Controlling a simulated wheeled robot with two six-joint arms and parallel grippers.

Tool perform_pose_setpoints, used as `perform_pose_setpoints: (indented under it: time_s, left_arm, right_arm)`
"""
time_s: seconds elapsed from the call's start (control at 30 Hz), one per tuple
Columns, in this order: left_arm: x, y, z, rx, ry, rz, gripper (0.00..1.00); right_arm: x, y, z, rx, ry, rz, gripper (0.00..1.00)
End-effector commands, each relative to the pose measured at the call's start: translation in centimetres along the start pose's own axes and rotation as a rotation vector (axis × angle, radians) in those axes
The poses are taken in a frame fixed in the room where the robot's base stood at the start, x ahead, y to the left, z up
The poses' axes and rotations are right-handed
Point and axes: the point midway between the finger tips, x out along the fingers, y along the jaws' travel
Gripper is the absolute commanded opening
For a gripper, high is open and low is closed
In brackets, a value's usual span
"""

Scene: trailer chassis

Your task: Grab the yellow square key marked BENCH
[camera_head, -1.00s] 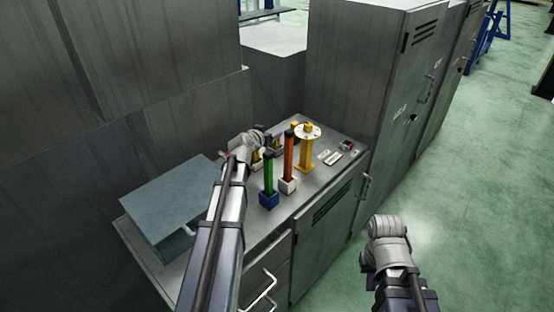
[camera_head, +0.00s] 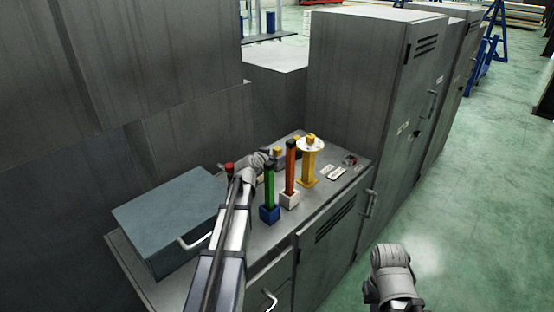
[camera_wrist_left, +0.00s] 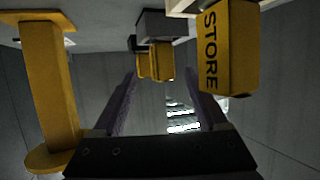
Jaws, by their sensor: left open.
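My left gripper (camera_head: 264,160) is over the cabinet top, behind the green post; its fingers are hard to see there. In the left wrist view its two fingers (camera_wrist_left: 163,105) are apart, with nothing held. Yellow blocks (camera_wrist_left: 155,64) show beyond and between the fingers, below a grey block; no marking on them is readable. A yellow block marked STORE (camera_wrist_left: 229,48) is close on the right of that view. In the head view a yellow block (camera_head: 278,152) shows beside the left gripper. I cannot read BENCH anywhere. My right arm's end (camera_head: 391,266) is over the floor; its fingers do not show.
A green post on a blue base (camera_head: 269,214) and an orange post on a white base (camera_head: 289,200) stand near the gripper. A yellow stand (camera_head: 308,170) with a white disc is to the right. A blue-grey box (camera_head: 165,207) is left. Tall cabinets (camera_head: 365,90) rise behind.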

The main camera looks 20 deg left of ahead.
Motion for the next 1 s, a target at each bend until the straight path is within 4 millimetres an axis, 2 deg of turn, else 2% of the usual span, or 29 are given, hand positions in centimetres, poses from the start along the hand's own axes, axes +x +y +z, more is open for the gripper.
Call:
perform_pose_setpoints:
  time_s: [0.23, 0.33, 0.63, 1.0]
  left_arm:
    - [3.2, -0.5, -1.2, 0.002, 0.0, 0.0, 0.75]
    - [4.7, -0.5, -0.9, 0.002, 0.0, 0.0, 0.75]
    - [5.0, -0.4, -1.0, 0.0, 0.0, 0.0, 0.74]
    - [4.9, -0.4, -1.0, 0.001, 0.0, 0.0, 0.33]
  right_arm:
    - [0.1, 0.0, 0.0, 0.0, 0.0, 0.0, 0.0]
    - [0.9, -0.1, -0.1, 0.0, 0.0, 0.0, 0.0]
    - [0.9, -0.1, -0.1, 0.0, 0.0, 0.0, 0.0]
    - [0.9, -0.1, -0.1, 0.0, 0.0, 0.0, 0.0]
